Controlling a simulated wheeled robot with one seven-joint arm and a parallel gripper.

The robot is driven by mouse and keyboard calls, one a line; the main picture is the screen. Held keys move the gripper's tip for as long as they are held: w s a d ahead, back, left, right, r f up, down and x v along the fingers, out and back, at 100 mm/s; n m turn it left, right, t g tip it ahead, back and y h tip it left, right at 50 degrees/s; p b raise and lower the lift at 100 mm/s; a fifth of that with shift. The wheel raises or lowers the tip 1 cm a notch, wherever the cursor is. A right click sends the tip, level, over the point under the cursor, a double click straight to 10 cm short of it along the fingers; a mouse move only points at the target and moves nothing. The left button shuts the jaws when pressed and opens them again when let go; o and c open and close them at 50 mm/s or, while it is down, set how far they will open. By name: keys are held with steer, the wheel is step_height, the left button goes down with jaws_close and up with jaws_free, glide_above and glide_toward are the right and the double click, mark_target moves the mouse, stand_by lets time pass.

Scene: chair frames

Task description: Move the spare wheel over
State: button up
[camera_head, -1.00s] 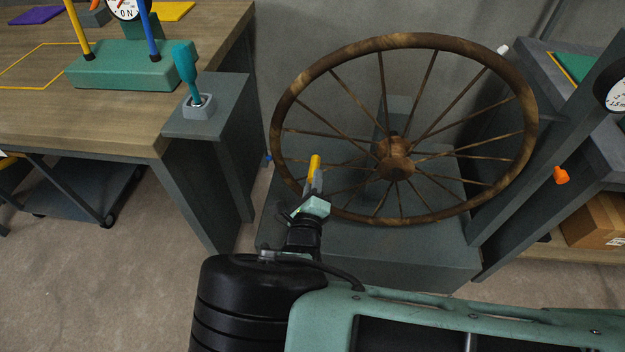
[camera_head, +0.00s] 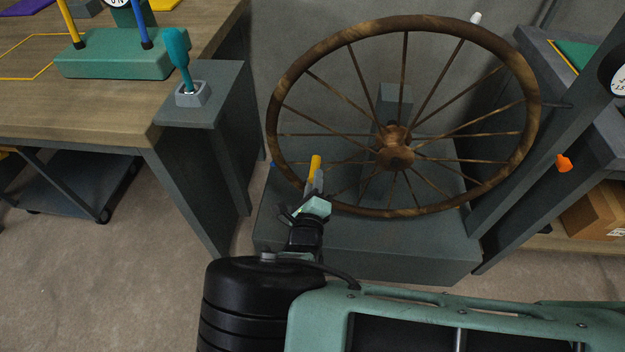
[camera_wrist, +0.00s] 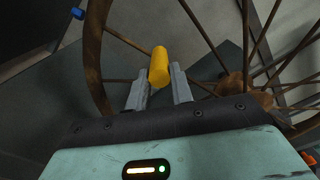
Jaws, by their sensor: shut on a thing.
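The spare wheel (camera_head: 397,151) is a large wooden spoked wheel. It stands facing me, tilted, with its hub in front of a grey post on a grey plinth (camera_head: 380,240). A white peg (camera_head: 476,18) shows at its upper right rim. My gripper (camera_head: 315,185) is at the wheel's lower left, just inside the rim. It is shut on a yellow handle (camera_head: 315,163). In the wrist view the yellow handle (camera_wrist: 159,67) sits between the two grey fingers, with the rim to the left and the hub to the right. How the handle joins the wheel is hidden.
A wooden workbench (camera_head: 105,105) stands at left, with a teal joystick (camera_head: 180,60) on a side stand. Grey posts and a shelf with a cardboard box (camera_head: 597,215) close off the right. An orange knob (camera_head: 564,163) shows there. Floor is clear at lower left.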

steer(key=f, duration=0.1)
steer(key=d+f+b, duration=0.1)
steer(key=f, duration=0.2)
steer(key=shift+d+b, duration=0.3)
steer(key=shift+d, duration=0.05)
steer(key=o, duration=0.8)
steer(key=shift+o, duration=0.2)
